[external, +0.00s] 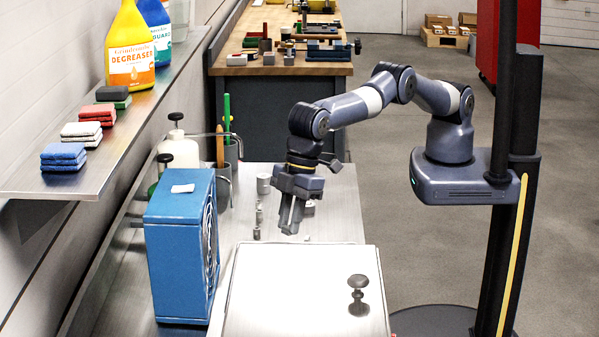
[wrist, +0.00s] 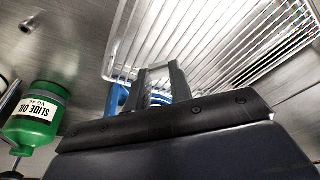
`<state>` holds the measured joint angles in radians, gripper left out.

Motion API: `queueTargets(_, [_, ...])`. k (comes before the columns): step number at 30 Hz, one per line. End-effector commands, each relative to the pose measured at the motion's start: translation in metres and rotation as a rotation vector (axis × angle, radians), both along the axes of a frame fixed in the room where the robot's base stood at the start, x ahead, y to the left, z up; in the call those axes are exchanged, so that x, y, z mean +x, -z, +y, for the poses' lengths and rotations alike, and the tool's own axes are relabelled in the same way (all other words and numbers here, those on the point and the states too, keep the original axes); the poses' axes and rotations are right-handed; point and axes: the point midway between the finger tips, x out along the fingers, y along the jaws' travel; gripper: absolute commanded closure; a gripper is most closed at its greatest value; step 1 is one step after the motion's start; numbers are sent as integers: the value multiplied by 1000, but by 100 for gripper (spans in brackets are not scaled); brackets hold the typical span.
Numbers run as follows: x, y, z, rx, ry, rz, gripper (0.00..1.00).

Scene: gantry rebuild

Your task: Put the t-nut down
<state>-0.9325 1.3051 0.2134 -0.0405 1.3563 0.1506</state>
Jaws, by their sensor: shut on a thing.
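My gripper (external: 291,222) points down over the steel bench (external: 340,195), behind the lidded steel box. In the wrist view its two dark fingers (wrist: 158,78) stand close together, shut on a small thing. I take this to be the t-nut, but its shape is mostly hidden between the fingertips. Several small grey metal pieces stand on the bench near the gripper, among them a cylinder (external: 263,184) and a smaller piece (external: 256,233). A small hollow metal piece (wrist: 29,24) lies at the upper left of the wrist view.
A steel box with a knobbed lid (external: 300,290) fills the front. A blue fan unit (external: 180,250) stands left of it. A wire rack (wrist: 225,40) and a green slide oil bottle (wrist: 35,115) show in the wrist view. A shelf (external: 110,135) overhangs at left.

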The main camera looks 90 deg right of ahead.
Motion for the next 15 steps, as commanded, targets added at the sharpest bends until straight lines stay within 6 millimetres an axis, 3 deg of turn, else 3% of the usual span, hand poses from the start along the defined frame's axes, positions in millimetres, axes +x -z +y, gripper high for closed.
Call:
queueTargets(10, [0,40,0,-1,1,1,100])
queueTargets(15, [0,48,0,2,1,-1,100])
